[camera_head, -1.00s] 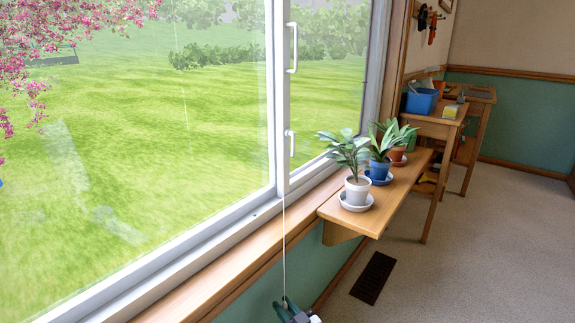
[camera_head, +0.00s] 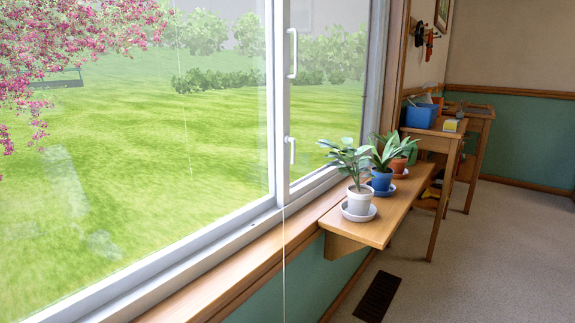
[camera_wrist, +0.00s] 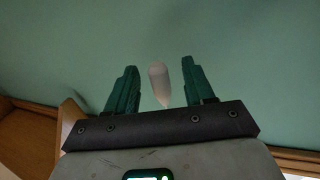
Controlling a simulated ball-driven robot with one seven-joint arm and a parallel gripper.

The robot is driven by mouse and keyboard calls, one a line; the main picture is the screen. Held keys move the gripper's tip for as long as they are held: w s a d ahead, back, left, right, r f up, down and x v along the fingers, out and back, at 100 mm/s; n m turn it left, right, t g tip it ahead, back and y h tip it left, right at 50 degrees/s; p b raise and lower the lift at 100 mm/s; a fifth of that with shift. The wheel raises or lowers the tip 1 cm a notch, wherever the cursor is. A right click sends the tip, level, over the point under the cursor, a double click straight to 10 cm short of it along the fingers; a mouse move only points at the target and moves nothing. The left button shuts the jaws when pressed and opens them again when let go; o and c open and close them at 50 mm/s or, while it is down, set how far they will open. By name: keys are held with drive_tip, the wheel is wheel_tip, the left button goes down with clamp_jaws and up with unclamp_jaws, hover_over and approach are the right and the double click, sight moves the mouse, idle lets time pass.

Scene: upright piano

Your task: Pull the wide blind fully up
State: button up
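A thin white pull cord (camera_head: 284,250) hangs straight down in front of the window post in the head view and runs out at the bottom edge. In the wrist view a pale, rounded cord weight (camera_wrist: 159,84) sits between the two green fingers of my gripper (camera_wrist: 160,64). The fingers are apart, with a gap on each side of the weight. My gripper is not in the head view now. The blind itself is not seen, and the window glass (camera_head: 110,200) is uncovered.
A wooden shelf (camera_head: 385,228) with several potted plants juts out right of the cord. A desk with a blue bin (camera_head: 420,115) stands beyond it. A dark floor vent (camera_head: 377,297) lies in the carpet. The carpet at right is clear.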

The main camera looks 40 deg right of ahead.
drive_tip(key=shift+o, duration=0.2)
drive_tip(key=shift+s+a+p, duration=0.2)
drive_tip(key=shift+s+p, duration=0.4)
drive_tip(key=shift+s, duration=0.65)
drive_tip(key=shift+s+a+p, duration=0.15)
drive_tip(key=shift+s+p, duration=0.4)
drive_tip(key=shift+s, duration=0.65)
drive_tip(key=s+a+p, duration=0.1)
drive_tip(key=s+p, duration=0.2)
drive_tip(key=s, duration=0.7)
drive_tip(key=shift+s+a+p, duration=0.15)
drive_tip(key=shift+s+p, duration=0.2)
drive_tip(key=shift+s, duration=0.05)
drive_tip(key=shift+w, duration=0.1)
